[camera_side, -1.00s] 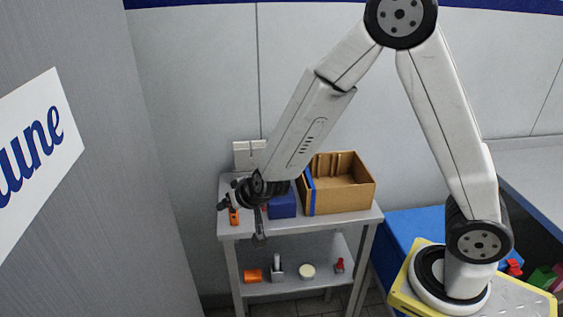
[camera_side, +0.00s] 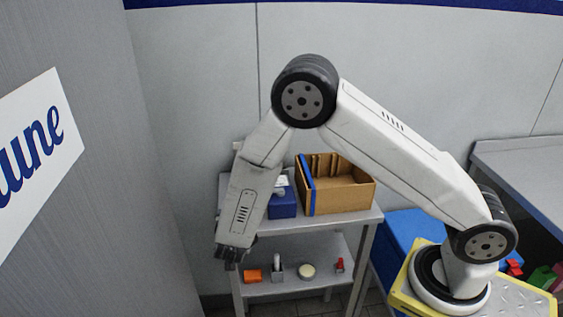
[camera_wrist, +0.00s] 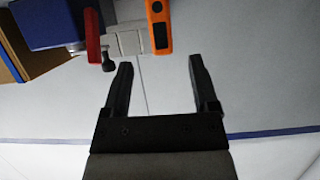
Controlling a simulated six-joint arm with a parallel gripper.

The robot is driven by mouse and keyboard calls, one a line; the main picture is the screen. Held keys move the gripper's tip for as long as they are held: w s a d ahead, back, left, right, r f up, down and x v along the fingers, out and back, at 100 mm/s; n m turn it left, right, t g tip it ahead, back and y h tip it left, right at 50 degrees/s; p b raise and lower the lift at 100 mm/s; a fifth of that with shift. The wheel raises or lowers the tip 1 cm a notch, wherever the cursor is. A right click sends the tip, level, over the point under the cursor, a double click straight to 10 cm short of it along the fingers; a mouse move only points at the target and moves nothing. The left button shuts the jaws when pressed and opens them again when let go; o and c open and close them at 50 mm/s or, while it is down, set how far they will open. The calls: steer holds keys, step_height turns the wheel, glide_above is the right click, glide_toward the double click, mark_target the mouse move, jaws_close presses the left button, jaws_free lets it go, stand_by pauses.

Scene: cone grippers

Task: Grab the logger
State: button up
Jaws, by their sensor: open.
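The logger appears to be the orange handheld device with a small dark face (camera_wrist: 159,25), at the top middle of the wrist view. It lies ahead of my gripper (camera_wrist: 160,65), roughly in line with the gap between the two black fingers, and is apart from them. My gripper is open and empty. In the side view my gripper (camera_side: 230,258) hangs low at the left front corner of the grey shelf unit (camera_side: 330,222). The orange device is hidden behind my arm there.
A blue box (camera_side: 283,207) and an open cardboard box (camera_side: 340,205) stand on the top shelf. A red item (camera_wrist: 92,32) and a dark green one (camera_wrist: 108,62) show beside the device. The lower shelf holds small things, including an orange block (camera_side: 252,275).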

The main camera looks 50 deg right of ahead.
steer(key=shift+x, duration=1.2)
steer(key=shift+x, duration=2.6)
steer(key=shift+a, duration=0.1)
jaws_close()
